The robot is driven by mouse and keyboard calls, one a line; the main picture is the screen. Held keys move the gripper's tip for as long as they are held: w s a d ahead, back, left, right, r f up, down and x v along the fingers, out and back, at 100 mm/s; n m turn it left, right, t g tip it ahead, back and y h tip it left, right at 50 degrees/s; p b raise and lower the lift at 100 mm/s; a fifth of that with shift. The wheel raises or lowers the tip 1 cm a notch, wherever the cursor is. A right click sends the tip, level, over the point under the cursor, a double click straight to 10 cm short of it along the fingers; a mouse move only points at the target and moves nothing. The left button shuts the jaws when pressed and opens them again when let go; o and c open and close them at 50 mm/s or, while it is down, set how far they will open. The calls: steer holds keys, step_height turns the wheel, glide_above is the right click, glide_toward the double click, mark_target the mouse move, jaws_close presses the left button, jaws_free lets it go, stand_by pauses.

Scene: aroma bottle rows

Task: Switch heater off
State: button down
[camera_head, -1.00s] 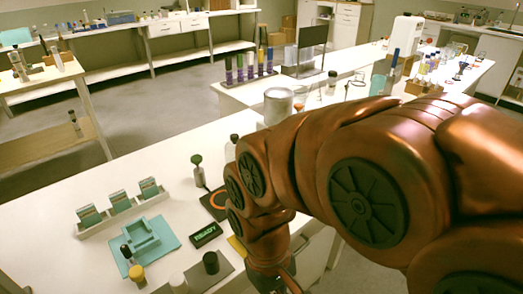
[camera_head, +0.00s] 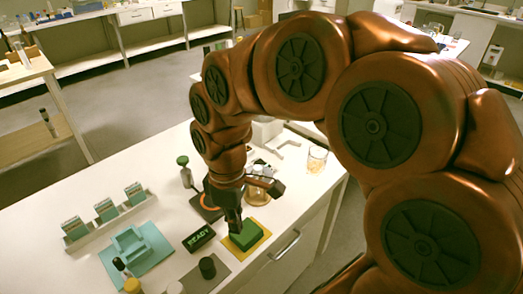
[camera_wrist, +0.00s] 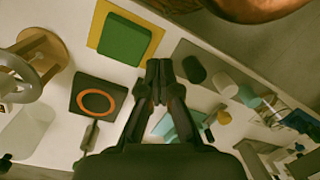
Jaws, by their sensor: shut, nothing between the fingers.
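The heater (camera_head: 207,208) is a dark square plate with an orange ring, on the white bench; it also shows left of my gripper in the wrist view (camera_wrist: 78,88). A green block (camera_head: 250,236) stands on a yellow pad (camera_head: 259,248) to the heater's front right; both the block (camera_wrist: 124,40) and the pad (camera_wrist: 97,35) show in the wrist view. A dark display (camera_head: 199,239) reads READY. My gripper (camera_head: 235,228) is shut and empty, pointing down near the green block's left side; its fingers (camera_wrist: 158,70) look apart from the block in the wrist view. I cannot tell their height.
A green-topped bottle (camera_head: 185,172) stands behind the heater. Dark (camera_head: 207,268) and pale cylinders stand in front of the display. A teal tray (camera_head: 150,258) and a rack with several cards (camera_head: 105,210) are at left. Glassware (camera_head: 317,160) stands at the back right.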

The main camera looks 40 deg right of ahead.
steer(key=w+d+r+n+t+p, duration=0.1)
steer(key=w+d+r+n+p, duration=0.2)
steer(key=w, duration=0.4)
steer(key=w+d+r+n+t, duration=0.1)
steer(key=w+d+r+n, duration=0.1)
steer(key=w+d+n, duration=0.3)
steer(key=n+t+p, duration=0.1)
steer(key=n+p, duration=0.2)
steer(key=n, duration=0.1)
glide_above(261, 161)
steer(key=s, duration=0.2)
steer(key=shift+s+d+r, duration=0.15)
steer(key=f, duration=0.4)
steer(key=w+f+p, duration=0.1)
steer(key=f, duration=0.4)
steer(key=w+f+p, duration=0.1)
steer(key=f, duration=0.3)
steer(key=shift+f, duration=0.4)
